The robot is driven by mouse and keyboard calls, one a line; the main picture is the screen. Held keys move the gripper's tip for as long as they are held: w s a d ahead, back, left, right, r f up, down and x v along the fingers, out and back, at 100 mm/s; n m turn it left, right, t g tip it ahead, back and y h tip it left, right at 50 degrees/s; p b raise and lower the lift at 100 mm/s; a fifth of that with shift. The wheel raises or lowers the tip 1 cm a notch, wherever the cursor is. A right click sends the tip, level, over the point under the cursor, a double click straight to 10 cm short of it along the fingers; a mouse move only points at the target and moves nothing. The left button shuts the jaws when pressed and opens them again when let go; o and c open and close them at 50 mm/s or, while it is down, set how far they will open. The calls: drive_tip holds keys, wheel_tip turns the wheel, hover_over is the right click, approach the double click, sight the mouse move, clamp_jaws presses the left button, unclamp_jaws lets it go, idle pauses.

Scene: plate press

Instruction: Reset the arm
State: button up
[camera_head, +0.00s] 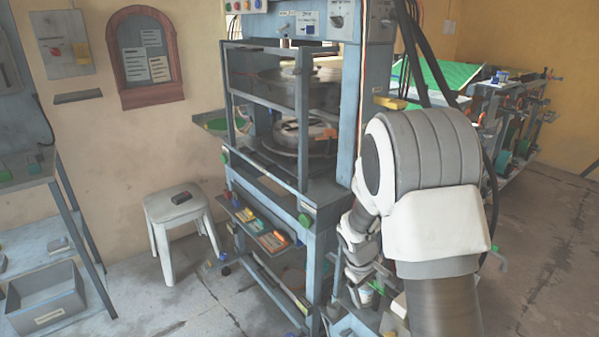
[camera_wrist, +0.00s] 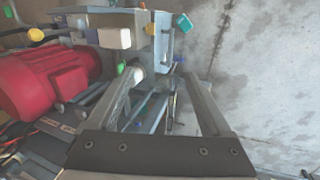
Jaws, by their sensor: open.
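My arm (camera_head: 425,175) reaches forward and down at the right side of the plate press (camera_head: 310,200). Its lower links hang close beside the press frame. In the wrist view, my gripper (camera_wrist: 163,76) is open, with its two fingers apart and nothing held between them. Metal frame parts show beyond and between the fingers. In the head view the fingertips are too small and covered to make out.
A red motor (camera_wrist: 45,82) and a grey box with a white block (camera_wrist: 114,38) are near the left finger. Bare concrete (camera_wrist: 275,70) lies right. A stool (camera_head: 181,212) stands left of the press, a green-topped bench (camera_head: 440,75) behind right. Floor at right is clear.

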drive_tip(key=s+r+m+t+y+b, duration=0.1)
drive_tip(key=s+r+m, duration=0.1)
drive_tip(key=s+r, duration=0.45)
drive_tip(key=s+r+m+b, duration=0.2)
drive_tip(key=s+r, duration=0.2)
drive_tip(key=r, duration=0.5)
drive_tip(key=s+a+r+m+t+y+b, duration=0.1)
drive_tip(key=s+a+r, duration=0.1)
drive_tip(key=s, duration=0.6)
drive_tip(key=s+a+r+m+t+y+b, duration=0.1)
drive_tip(key=s+r+m+t, duration=0.15)
drive_tip(key=s, duration=0.55)
wheel_tip(320, 180, up, 22)
drive_tip(key=p, duration=2.2)
drive_tip(key=shift+w+r+n+g, duration=0.25)
drive_tip(key=shift+w+n+g, duration=0.1)
drive_tip(key=shift+w+g, duration=0.1)
